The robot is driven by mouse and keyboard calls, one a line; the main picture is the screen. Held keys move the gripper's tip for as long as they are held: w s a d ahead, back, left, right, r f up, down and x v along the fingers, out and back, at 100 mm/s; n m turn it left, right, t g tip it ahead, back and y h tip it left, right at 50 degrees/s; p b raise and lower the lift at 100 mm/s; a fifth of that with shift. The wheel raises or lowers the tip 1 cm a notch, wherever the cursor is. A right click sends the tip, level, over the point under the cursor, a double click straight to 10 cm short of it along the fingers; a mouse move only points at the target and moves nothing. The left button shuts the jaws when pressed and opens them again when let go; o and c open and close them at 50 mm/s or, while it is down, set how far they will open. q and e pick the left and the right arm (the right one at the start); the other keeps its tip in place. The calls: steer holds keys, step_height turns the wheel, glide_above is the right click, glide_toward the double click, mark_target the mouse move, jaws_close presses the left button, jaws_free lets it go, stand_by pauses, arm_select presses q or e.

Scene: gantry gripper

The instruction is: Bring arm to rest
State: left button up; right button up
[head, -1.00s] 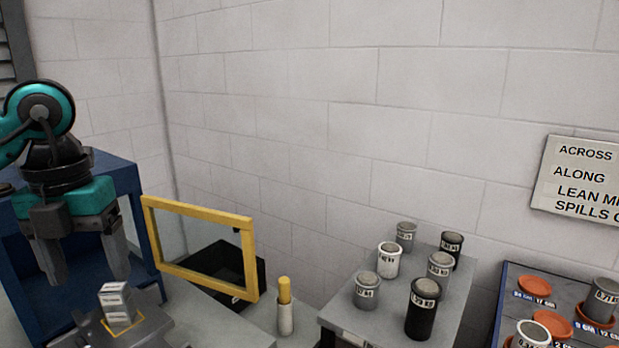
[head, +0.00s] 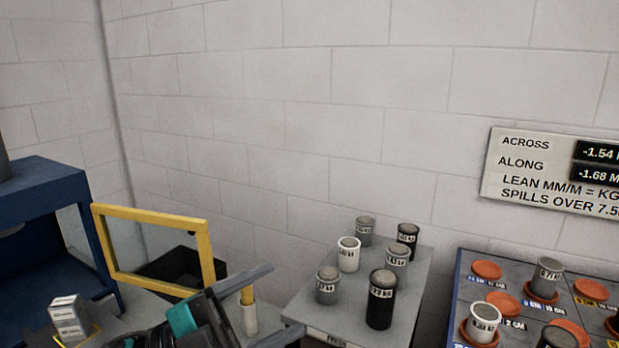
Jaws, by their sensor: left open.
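My left gripper (head: 287,300) is at the bottom of the head view, left of centre. It lies almost sideways, its two grey fingers pointing right. The fingers are spread apart with nothing between them, so it is open and empty. The teal and black wrist shows behind the fingers, and the rest of the arm is cut off by the lower edge. One finger passes in front of the yellow-topped post (head: 248,305). My right gripper is not in view.
A small labelled box (head: 69,318) stands at the lower left, near a yellow frame (head: 210,262) and a blue cabinet (head: 45,190). Several labelled canisters (head: 381,305) stand on a grey table (head: 410,300). A rack with orange dishes (head: 485,270) is at the right, below a wall sign (head: 525,182).

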arm_select(q)
steer(key=w+a+f+n+t+y, duration=0.1)
steer(key=a+f+n+t+y, duration=0.3)
steer(key=f+n+t+y, duration=0.4)
steer(key=w+a+f+n+t+y, duration=0.1)
steer(key=a+f+n+t+y, duration=0.3)
steer(key=f+n+y, duration=0.5)
steer(key=s+a+f+n+g, duration=0.1)
steer(key=s+f+n, duration=0.1)
steer(key=f, duration=0.3)
steer(key=s+a+f+n+g+y, duration=0.1)
steer(key=s+a+f+n+g, duration=0.1)
steer(key=f, duration=0.3)
steer(key=shift+s+f+n+g, duration=0.3)
steer(key=shift+s+n, duration=0.4)
steer(key=shift+n, duration=0.2)
steer(key=s+f+g, duration=0.1)
steer(key=s+f, duration=0.1)
steer(key=s+a+f+n+g+y, duration=0.1)
steer(key=s+f, duration=0.1)
steer(key=s+f+g, duration=0.1)
steer(key=s+f, duration=0.1)
steer(key=shift+s+a+f+n+y, duration=0.2)
steer(key=shift+a+n+y, duration=0.1)
steer(key=shift+y, duration=0.1)
